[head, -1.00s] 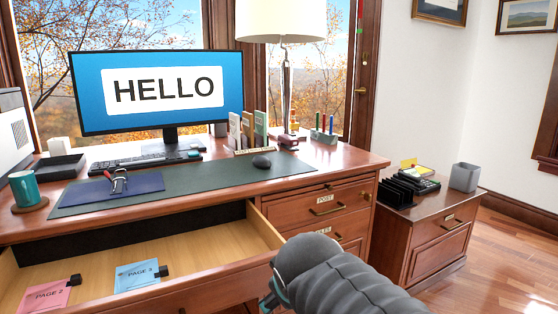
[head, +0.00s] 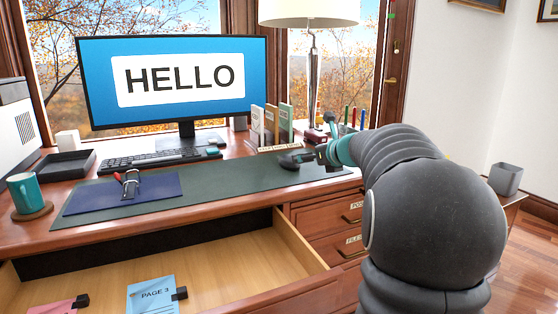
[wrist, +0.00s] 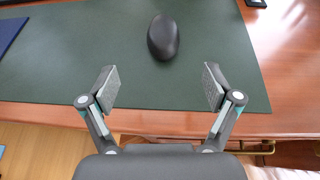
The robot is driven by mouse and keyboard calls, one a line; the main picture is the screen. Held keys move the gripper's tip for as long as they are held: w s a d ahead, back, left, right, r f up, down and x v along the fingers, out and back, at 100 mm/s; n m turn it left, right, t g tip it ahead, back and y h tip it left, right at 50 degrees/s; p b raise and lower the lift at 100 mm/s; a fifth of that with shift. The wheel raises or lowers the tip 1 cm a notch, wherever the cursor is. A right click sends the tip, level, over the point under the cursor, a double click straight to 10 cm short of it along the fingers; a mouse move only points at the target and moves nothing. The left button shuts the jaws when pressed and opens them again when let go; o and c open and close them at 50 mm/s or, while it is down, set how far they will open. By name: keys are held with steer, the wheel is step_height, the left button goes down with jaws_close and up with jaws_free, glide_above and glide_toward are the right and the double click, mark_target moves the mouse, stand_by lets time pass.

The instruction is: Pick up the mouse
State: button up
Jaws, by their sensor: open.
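The black mouse (wrist: 163,37) lies on the dark green desk mat (wrist: 70,60) in the wrist view, ahead of my fingers and roughly centred between them. My gripper (wrist: 160,86) is open and empty, with its two grey pads set wide apart over the near edge of the mat. In the head view the mouse (head: 287,161) shows at the right part of the mat, and my gripper (head: 309,157) is close to its right side, partly hidden by my arm. I see no contact with the mouse.
A monitor (head: 180,85), keyboard (head: 150,159) and upright card holder (head: 270,130) stand behind the mat. A blue folder (head: 125,193) with a clipped item lies to the left. An open drawer (head: 190,262) juts out below the desk's front edge.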

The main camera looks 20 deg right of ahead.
glide_toward(289, 156)
steer(key=x, duration=0.2)
steer(key=f+x, duration=0.1)
steer(key=x, duration=0.2)
steer(key=shift+s, duration=0.3)
steer(key=shift+r+p+x, duration=0.2)
steer(key=shift+p+x, duration=0.3)
steer(key=shift+x, duration=2.3)
steer(key=shift+d, duration=0.1)
steer(key=shift+c, duration=0.2)
steer(key=c, duration=1.2)
